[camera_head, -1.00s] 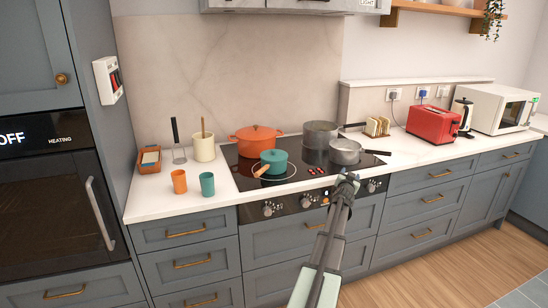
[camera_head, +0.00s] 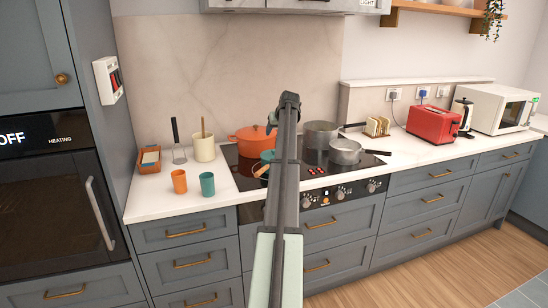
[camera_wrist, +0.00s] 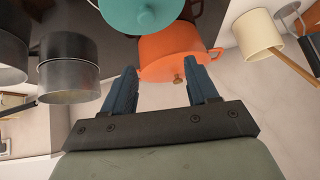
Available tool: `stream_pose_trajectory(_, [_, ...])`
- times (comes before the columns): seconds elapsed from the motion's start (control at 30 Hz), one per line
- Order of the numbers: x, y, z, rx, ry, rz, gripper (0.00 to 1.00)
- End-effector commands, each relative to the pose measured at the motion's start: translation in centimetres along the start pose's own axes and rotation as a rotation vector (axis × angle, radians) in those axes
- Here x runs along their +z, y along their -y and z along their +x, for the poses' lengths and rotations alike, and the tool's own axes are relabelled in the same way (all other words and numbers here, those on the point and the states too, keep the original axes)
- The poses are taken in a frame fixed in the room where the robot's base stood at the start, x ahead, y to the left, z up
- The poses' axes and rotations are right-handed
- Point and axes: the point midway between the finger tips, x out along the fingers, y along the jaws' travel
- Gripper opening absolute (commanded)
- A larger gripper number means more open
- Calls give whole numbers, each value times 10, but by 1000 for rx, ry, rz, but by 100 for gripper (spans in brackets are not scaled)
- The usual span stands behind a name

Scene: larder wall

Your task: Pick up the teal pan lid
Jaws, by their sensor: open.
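The teal pan lid (camera_head: 266,155) sits on a small pan at the front of the hob, mostly hidden behind my arm in the head view.
The orange pot (camera_head: 246,140) stands behind the teal lid. Two grey pans (camera_head: 320,133) (camera_head: 345,151) stand on the right of the hob. A cream utensil pot (camera_head: 204,149), an orange cup (camera_head: 179,181) and a teal cup (camera_head: 207,184) stand on the left worktop.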

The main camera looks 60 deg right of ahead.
Motion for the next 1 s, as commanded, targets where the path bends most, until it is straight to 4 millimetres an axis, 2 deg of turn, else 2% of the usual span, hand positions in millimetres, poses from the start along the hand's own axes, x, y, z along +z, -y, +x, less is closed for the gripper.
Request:
stream_pose_trajectory(0.03, [-9,-2,-7,6,57,-38,58])
stream_pose_trajectory(0.23, [-9,-3,-32,17,227,-136,58])
stream_pose_trajectory(0.43, [-6,-3,-38,18,279,-161,58])
stream_pose_trajectory(0.57, [-3,-4,-27,18,280,-161,58])
stream_pose_trajectory(1.0, [16,-6,38,18,279,-160,58])
